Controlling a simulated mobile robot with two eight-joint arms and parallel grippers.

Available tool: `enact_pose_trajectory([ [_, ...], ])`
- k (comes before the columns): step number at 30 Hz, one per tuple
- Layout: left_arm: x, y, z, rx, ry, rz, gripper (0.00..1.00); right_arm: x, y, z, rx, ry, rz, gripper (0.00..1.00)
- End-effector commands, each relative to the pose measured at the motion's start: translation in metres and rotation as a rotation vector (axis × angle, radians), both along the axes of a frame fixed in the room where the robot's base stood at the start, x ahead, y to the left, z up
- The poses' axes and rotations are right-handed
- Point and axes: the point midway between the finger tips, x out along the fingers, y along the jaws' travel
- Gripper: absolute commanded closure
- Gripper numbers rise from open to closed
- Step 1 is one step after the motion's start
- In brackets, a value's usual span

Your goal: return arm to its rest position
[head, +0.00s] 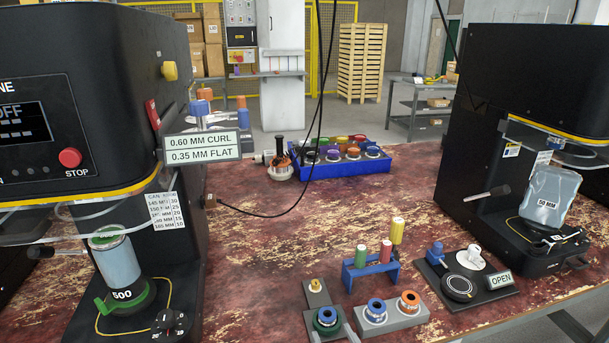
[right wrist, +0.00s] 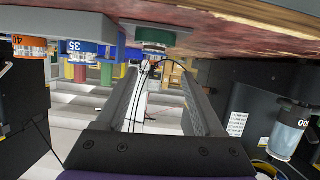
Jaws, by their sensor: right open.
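My right gripper (head: 333,335) shows at the bottom edge of the head view, only its fingertips in sight. The right wrist view shows the same gripper (right wrist: 162,78) with its two grey fingers wide apart and nothing between them. A green-ringed piece with a blue centre (head: 326,316) sits on a grey block just ahead of the fingertips. In the right wrist view, which is upside down, the green piece (right wrist: 155,38) lies beyond the fingers, apart from them. The rest of the right arm is hidden in the head view. My left gripper is not in view.
A grey block (head: 394,321) with blue and orange ringed pieces stands close right of the fingertips. A blue rack (head: 370,271) of coloured cylinders is behind it. Black seaming machines (head: 85,90) stand at left and right (head: 545,85). The table's middle (head: 260,240) is mostly clear.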

Motion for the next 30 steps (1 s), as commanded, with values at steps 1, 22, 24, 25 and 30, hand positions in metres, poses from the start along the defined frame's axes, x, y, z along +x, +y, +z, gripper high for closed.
enact_pose_trajectory([
  [1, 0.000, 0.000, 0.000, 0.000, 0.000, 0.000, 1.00, -0.015, -0.035, -0.016, -0.029, 0.083, -0.090, 0.30],
  [22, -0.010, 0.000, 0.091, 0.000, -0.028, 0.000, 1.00, -0.218, -0.122, -0.043, -0.052, 0.840, -0.237, 0.30],
  [24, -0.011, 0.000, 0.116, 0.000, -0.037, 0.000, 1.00, -0.219, -0.122, -0.018, -0.052, 0.831, -0.237, 0.30],
  [25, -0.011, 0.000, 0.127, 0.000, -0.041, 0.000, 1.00, -0.219, -0.122, -0.007, -0.051, 0.827, -0.238, 0.30],
  [30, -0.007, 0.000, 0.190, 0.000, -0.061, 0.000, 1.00, -0.215, -0.122, 0.056, -0.049, 0.806, -0.238, 0.30],
])
